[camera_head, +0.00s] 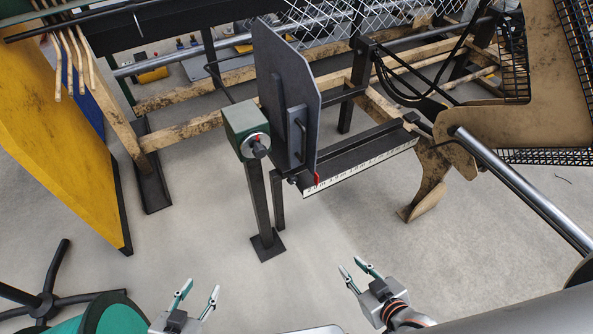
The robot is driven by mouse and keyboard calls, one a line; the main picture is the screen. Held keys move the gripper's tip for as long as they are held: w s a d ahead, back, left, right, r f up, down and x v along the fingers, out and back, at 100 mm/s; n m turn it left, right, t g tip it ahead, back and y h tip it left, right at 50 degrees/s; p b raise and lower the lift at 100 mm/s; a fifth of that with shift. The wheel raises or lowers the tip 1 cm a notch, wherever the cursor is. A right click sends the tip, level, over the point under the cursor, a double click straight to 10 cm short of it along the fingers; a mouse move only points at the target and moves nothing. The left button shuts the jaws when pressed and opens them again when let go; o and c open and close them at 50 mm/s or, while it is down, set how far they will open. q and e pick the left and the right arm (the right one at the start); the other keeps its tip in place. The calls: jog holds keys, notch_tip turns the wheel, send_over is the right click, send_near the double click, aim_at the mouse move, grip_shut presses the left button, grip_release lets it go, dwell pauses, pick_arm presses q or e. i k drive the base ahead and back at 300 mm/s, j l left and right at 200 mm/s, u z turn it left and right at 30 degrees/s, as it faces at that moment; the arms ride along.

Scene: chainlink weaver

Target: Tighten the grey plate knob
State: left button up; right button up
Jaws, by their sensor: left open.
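A tall dark grey plate (290,75) stands upright at the middle, above a black rail with a white ruler scale (360,172). A small dark knob (292,180) sits low beside the plate's left edge; its details are too small to tell. A red pointer (317,178) is at the plate's lower right corner. My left gripper (201,287) is open and empty at the bottom, below and left of the plate. My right gripper (351,265) is open and empty at the bottom centre, below the plate. Both are apart from the plate and knob.
A green box with a dial and black knob (258,148) stands on a post left of the plate. A yellow panel (60,150) is at the left, a green round seat (95,315) at lower left. A metal bar (525,190) crosses the right. Floor between grippers and post is clear.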

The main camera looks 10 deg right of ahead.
aim_at(292, 179)
jog(key=i+l+u, duration=0.15)
jog(key=l+u, duration=0.2)
jog(key=l, duration=0.5)
jog(key=i+l+u, duration=0.1)
jog(key=l+u, duration=0.2)
jog(key=l, duration=0.55)
